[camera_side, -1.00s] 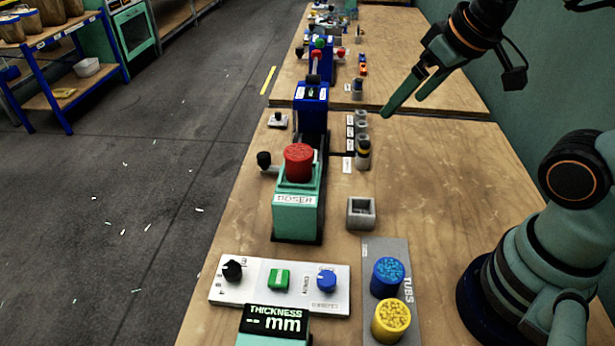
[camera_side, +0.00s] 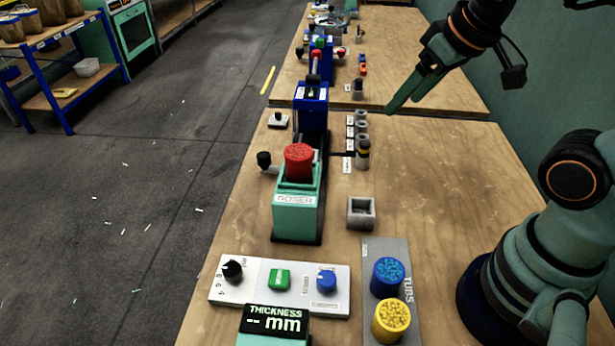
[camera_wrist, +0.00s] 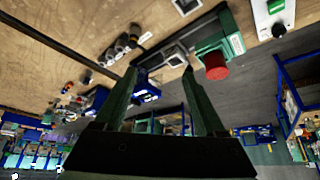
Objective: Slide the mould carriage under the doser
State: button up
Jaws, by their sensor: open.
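The doser (camera_side: 298,213) is a green labelled block with a red tub (camera_side: 298,160) on top, left of centre in the side view. It also shows in the wrist view (camera_wrist: 236,44). Behind it stands a blue press (camera_side: 311,113), with a dark track running between the two. A black ball knob (camera_side: 264,158) sticks out left of the doser. My gripper (camera_side: 397,106) is open and empty, in the air to the right of the blue press. Its two fingers stand apart in the wrist view (camera_wrist: 160,70).
Several small cups (camera_side: 361,140) stand right of the track, and a grey square holder (camera_side: 361,213) is nearer. A control panel (camera_side: 255,298), thickness display (camera_side: 273,320), blue tub (camera_side: 388,277) and yellow tub (camera_side: 391,320) are at the front. The right side of the table is bare.

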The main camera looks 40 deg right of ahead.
jog(key=w+a+r+m+g, duration=0.15)
jog(key=w+r, duration=0.25)
jog(key=w, duration=0.4)
jog(key=m+g, duration=0.4)
jog(key=m, duration=0.1)
send_over(264, 155)
notch_tip(264, 155, down, 13)
jog(key=shift+n, duration=0.25)
notch_tip(264, 155, down, 12)
jog(key=shift+r, duration=0.2)
jog(key=shift+c, duration=0.3)
grip_shut()
